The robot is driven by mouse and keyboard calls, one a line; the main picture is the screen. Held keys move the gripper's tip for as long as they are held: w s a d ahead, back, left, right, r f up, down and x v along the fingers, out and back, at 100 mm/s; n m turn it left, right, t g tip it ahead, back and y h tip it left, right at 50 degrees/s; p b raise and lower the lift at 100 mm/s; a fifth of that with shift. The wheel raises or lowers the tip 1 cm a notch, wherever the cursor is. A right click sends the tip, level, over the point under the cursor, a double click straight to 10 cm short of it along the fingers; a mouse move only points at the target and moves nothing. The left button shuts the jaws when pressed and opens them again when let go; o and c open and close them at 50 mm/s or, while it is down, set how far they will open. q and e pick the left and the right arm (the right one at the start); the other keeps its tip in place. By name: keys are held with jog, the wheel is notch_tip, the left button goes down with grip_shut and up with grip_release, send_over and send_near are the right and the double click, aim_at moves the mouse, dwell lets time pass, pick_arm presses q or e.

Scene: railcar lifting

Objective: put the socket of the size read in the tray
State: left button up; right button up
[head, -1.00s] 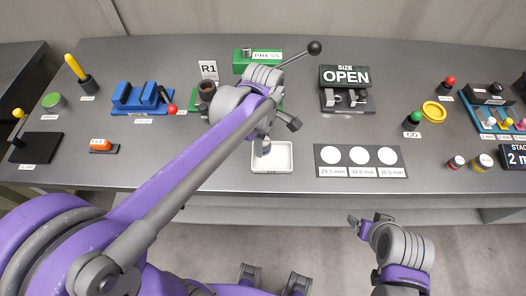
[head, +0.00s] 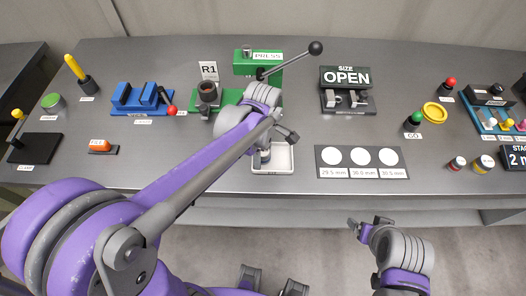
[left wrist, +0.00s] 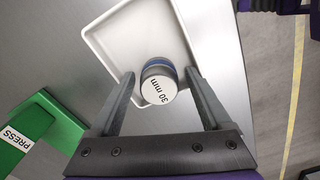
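A socket (left wrist: 158,88) marked "30 mm", with a blue band, is in the left wrist view, over or in the white tray (left wrist: 105,38). In the head view the tray (head: 285,160) is at the front middle of the bench, and the socket (head: 265,156) shows small at its left part. My left gripper (left wrist: 160,74) has a finger on each side of the socket, with a narrow gap at both sides. I cannot tell if the socket touches the tray floor. My right gripper (head: 368,221) is open and empty before the bench.
A rack (head: 360,172) marked 29.5, 30.0 and 30.5 mm, with white circles, lies right of the tray. A green press (head: 258,68) with a long lever stands behind my left arm. A blue vise (head: 140,98) is to the left. Bench between rack and gauge is clear.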

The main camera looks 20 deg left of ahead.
pick_arm(q)
jog(key=shift+r, duration=0.1)
jog(key=shift+r, duration=0.3)
notch_tip(320, 180, up, 10)
jog(key=r+p, duration=0.1)
jog(key=s+a+f+m+t, duration=0.1)
jog(key=s+f+m+t, duration=0.1)
jog(key=s+f+m, duration=0.1)
jog(key=s+a+f+m+t, duration=0.1)
jog(key=s+a+f+m, duration=0.1)
jog(key=s+m, duration=0.3)
jog(key=s+a+f+m+t, duration=0.1)
jog(key=s+f+m+t, duration=0.1)
jog(key=m, duration=0.6)
jog(key=shift+s+a+f+m+t, duration=0.2)
jog(key=shift+s+f, duration=0.25)
jog(key=shift+s, duration=0.25)
jog(key=shift+s+a+f+m+t, duration=0.1)
jog(key=shift+s+f+m, duration=0.1)
jog(key=shift+s+f, duration=0.35)
